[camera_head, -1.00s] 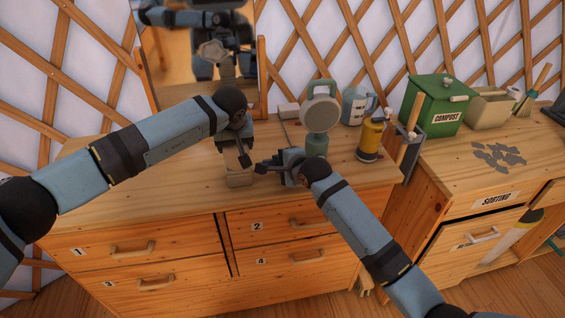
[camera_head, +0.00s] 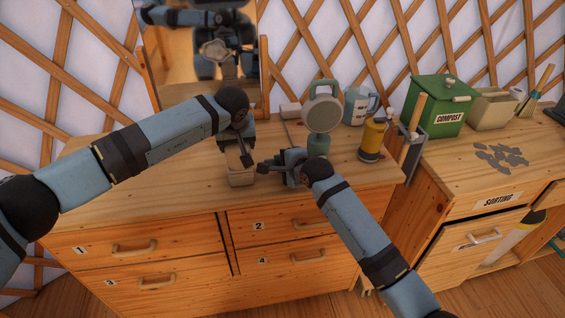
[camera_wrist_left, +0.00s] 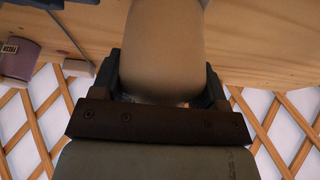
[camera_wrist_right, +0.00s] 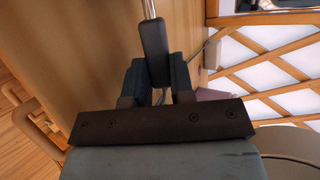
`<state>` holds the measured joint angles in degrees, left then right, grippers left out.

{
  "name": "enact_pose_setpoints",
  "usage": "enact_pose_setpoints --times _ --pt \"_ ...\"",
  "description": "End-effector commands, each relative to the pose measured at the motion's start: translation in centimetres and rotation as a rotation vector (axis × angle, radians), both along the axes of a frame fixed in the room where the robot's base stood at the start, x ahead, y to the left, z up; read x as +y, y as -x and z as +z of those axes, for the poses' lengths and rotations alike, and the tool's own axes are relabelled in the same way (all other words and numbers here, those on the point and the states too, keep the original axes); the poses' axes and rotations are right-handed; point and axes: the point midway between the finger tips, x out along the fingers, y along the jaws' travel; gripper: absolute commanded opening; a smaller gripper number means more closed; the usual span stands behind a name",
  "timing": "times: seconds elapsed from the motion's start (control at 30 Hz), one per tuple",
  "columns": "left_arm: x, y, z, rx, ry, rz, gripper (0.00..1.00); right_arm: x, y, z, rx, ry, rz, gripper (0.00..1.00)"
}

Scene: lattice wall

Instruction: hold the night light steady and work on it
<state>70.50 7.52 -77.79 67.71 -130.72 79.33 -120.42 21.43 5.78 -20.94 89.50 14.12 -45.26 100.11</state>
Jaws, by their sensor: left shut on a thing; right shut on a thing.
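The night light (camera_head: 240,177), a small beige body, is at the front middle of the wooden dresser top. My left gripper (camera_head: 243,156) reaches it from above and is shut on it. In the left wrist view the rounded beige night light (camera_wrist_left: 160,45) fills the space between the fingers. My right gripper (camera_head: 270,167) is just right of the night light. It is shut on a dark-handled tool (camera_wrist_right: 153,52) with a thin metal shaft, seen in the right wrist view. I cannot tell whether the tool's tip touches the night light.
A mirror (camera_head: 205,62) stands behind. A green compost bin (camera_head: 437,104) is on the right-hand counter. The dresser top's left side is clear.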

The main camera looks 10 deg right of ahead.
Motion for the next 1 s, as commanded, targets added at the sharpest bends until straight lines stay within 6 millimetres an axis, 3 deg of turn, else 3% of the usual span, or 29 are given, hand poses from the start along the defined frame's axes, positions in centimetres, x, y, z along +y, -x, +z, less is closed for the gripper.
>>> enact_pose_setpoints --times 1.0 --pt "0.0 0.01 -0.03 0.0 0.0 0.0 0.45 0.84 -0.04 0.04 -0.001 -0.001 -0.001 0.0"
